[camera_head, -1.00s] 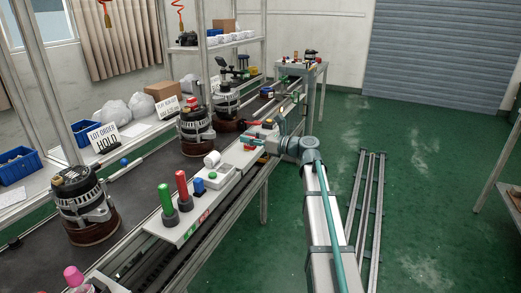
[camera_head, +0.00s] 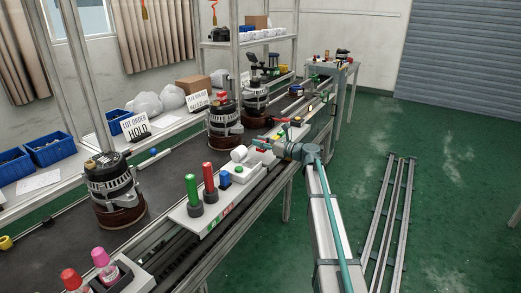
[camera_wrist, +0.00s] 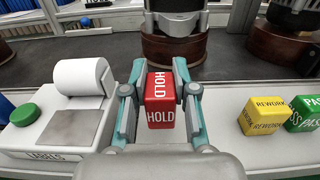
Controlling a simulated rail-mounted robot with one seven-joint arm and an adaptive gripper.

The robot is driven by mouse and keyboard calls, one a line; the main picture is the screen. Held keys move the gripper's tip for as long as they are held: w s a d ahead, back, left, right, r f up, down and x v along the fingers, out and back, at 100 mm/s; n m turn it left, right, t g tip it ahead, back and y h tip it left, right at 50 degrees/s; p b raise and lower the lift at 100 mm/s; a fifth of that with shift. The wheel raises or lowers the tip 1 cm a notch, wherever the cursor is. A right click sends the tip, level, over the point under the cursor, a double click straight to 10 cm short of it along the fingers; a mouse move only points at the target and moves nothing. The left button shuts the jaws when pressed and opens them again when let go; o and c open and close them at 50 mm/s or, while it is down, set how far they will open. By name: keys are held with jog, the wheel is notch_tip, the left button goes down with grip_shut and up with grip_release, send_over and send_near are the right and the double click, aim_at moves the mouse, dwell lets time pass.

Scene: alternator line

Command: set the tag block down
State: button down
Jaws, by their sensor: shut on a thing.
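The tag block (camera_wrist: 159,101) is a red block with white HOLD lettering on its faces. My gripper (camera_wrist: 160,88) is shut on it, one finger on each side, and the block sits upright between them. It is over the pale strip along the line, right of the label printer; I cannot tell whether its underside touches. In the head view my gripper (camera_head: 264,147) is small, over the line's near edge beside the printer, and the block is hard to make out there. A yellow REWORK block (camera_wrist: 263,117) and a green PASS block (camera_wrist: 304,114) stand to the right.
The label printer (camera_wrist: 67,125), with a white paper roll and green button, stands close left of my gripper. An alternator on a brown base (camera_wrist: 175,50) is just behind.

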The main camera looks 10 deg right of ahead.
aim_at(266, 150)
jog(key=shift+w+f, duration=0.1)
jog(key=shift+f, duration=1.5)
jog(key=shift+f, duration=0.1)
jog(key=c, duration=0.9)
grip_release()
